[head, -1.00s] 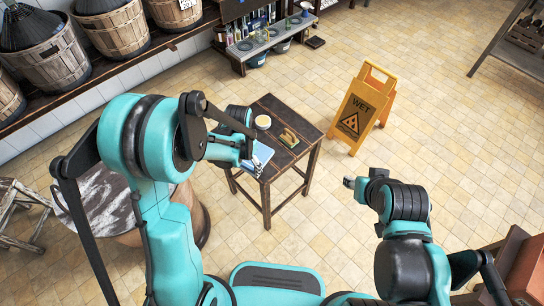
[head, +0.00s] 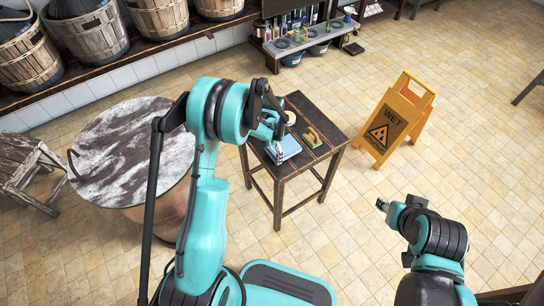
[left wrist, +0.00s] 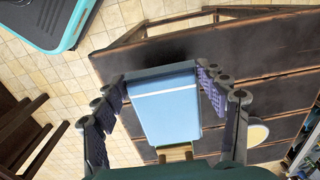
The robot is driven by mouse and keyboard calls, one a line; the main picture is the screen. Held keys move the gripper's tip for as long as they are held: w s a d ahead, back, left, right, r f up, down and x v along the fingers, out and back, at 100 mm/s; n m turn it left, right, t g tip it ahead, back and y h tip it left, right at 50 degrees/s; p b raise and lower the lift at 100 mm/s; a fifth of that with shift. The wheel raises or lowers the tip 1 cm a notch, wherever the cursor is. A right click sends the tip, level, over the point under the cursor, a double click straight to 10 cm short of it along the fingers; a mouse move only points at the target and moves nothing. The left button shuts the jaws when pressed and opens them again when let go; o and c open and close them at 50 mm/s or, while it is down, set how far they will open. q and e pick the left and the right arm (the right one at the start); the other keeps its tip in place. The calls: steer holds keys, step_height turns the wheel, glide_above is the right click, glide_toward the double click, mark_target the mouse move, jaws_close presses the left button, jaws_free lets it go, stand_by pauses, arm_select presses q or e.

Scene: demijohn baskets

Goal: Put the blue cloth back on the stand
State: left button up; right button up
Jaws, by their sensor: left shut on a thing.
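The blue cloth (head: 286,148) is a folded light-blue pad with a white stripe, at the left part of the small dark wooden stand (head: 318,150). My left gripper (head: 278,154) is shut on it. In the left wrist view the cloth (left wrist: 165,108) lies between the two fingers, over the stand's planks (left wrist: 225,55). I cannot tell whether the cloth rests on the planks or is held just above them. My right gripper (head: 382,204) is apart from the stand, over the floor at the right; its jaws are too small to read.
A round marbled table (head: 125,150) is at the left. Baskets (head: 88,45) line the back shelf. Tiled floor in front is clear.

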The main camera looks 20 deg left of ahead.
arm_select(q)
step_height(320, 180, down, 3)
steer(key=shift+r+b, duration=0.2)
steer(key=shift+b, duration=0.2)
steer(key=shift+r, duration=0.1)
steer(key=shift+f, duration=0.2)
steer(key=o, duration=1.2)
steer(key=shift+o, duration=0.2)
steer(key=shift+r, duration=0.1)
